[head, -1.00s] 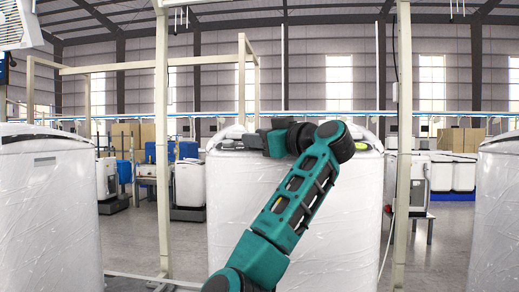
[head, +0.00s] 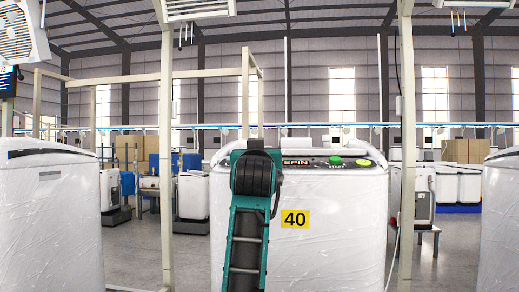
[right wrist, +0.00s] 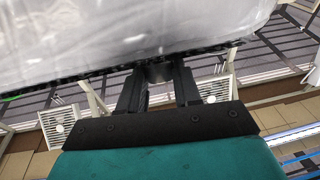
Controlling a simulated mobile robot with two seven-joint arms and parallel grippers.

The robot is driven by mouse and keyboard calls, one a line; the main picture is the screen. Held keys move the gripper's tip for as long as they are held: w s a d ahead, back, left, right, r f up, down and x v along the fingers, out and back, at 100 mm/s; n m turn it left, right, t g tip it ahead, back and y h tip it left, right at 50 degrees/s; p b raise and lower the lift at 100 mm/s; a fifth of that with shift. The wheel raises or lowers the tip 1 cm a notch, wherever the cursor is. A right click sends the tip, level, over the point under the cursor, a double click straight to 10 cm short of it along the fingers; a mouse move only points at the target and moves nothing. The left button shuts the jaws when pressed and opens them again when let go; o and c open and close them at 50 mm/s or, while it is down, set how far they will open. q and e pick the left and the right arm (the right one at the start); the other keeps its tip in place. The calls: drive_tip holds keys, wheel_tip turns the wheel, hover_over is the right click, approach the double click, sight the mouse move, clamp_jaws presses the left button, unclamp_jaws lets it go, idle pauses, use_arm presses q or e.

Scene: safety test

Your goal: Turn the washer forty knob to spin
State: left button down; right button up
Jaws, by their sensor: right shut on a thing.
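The washer (head: 330,235) with the yellow "40" label (head: 295,219) stands straight ahead, wrapped in plastic. Its top panel shows a lit orange-red "SPIN" sign (head: 296,162), a green button (head: 335,160) marked "START" and a yellow button (head: 363,162). My right arm (head: 247,225) rises in front of the washer and covers the panel's left part, hiding the knob in the head view. In the right wrist view my right gripper (right wrist: 158,82) is at the panel edge, its fingers shut on a small dark knob (right wrist: 158,72). My left gripper is not in view.
Other wrapped white washers stand close at the left (head: 45,220) and at the right edge (head: 503,225). Cream posts rise on either side, left (head: 167,130) and right (head: 407,120). Grey floor shows between the machines.

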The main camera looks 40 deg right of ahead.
drive_tip(key=shift+w+a+m+g+h, duration=0.1)
drive_tip(key=shift+m+g+h, duration=0.6)
drive_tip(key=shift+f+p, duration=0.1)
drive_tip(key=shift+p, duration=0.2)
drive_tip(key=o, duration=1.1)
drive_tip(key=shift+c, duration=0.2)
drive_tip(key=b+v, duration=0.2)
drive_tip(key=v, duration=1.1)
drive_tip(key=shift+w, duration=0.2)
